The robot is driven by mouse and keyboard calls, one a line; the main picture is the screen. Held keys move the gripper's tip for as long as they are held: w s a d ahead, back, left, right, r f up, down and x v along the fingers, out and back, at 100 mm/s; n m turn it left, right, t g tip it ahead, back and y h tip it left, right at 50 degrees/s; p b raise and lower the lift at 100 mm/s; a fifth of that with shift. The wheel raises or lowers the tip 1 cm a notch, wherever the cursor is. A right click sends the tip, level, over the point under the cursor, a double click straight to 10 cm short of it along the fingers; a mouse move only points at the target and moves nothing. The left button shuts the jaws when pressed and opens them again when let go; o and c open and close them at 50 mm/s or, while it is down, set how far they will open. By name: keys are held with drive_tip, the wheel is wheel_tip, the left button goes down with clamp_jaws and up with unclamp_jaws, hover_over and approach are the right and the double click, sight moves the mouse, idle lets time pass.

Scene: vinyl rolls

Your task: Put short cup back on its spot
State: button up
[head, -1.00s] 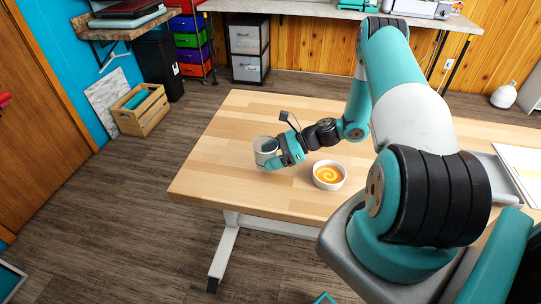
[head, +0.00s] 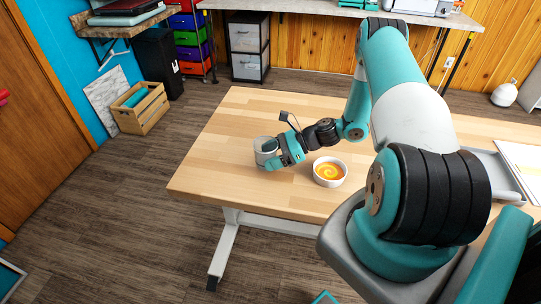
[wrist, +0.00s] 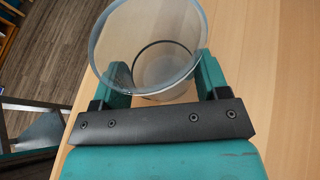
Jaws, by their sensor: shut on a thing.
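The short cup (head: 263,149) is pale grey and round, near the left part of the wooden table. In the wrist view, the cup (wrist: 150,42) shows its wide open rim and empty inside. My gripper (head: 274,157) is shut on the cup, with one teal finger on each side of it. The gripper's fingers also show in the wrist view (wrist: 163,76). The cup looks about upright, low at the tabletop; I cannot tell whether its base touches. No marked spot for the cup can be made out.
A white bowl (head: 330,172) with an orange and yellow swirl stands right of my gripper, close to it. The wooden table (head: 222,170) is bare to the left and behind the cup. A grey tray (head: 490,165) lies at the right.

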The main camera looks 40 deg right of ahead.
sight(299, 165)
drive_tip(key=shift+f, duration=0.1)
drive_tip(key=shift+f+b, duration=0.45)
drive_tip(key=shift+f, duration=0.1)
drive_tip(key=shift+f, duration=0.15)
drive_tip(key=o, duration=1)
drive_tip(key=shift+o, duration=0.3)
drive_tip(key=shift+s+d+b, duration=0.15)
drive_tip(key=shift+s+d, duration=0.6)
drive_tip(key=shift+d, duration=0.55)
drive_tip(key=shift+s+d+b, duration=0.15)
drive_tip(key=shift+s+d, duration=0.65)
drive_tip(key=shift+d, duration=0.45)
drive_tip(key=shift+s+d+b, duration=0.15)
drive_tip(key=shift+s+d, duration=0.6)
drive_tip(key=shift+d, duration=0.55)
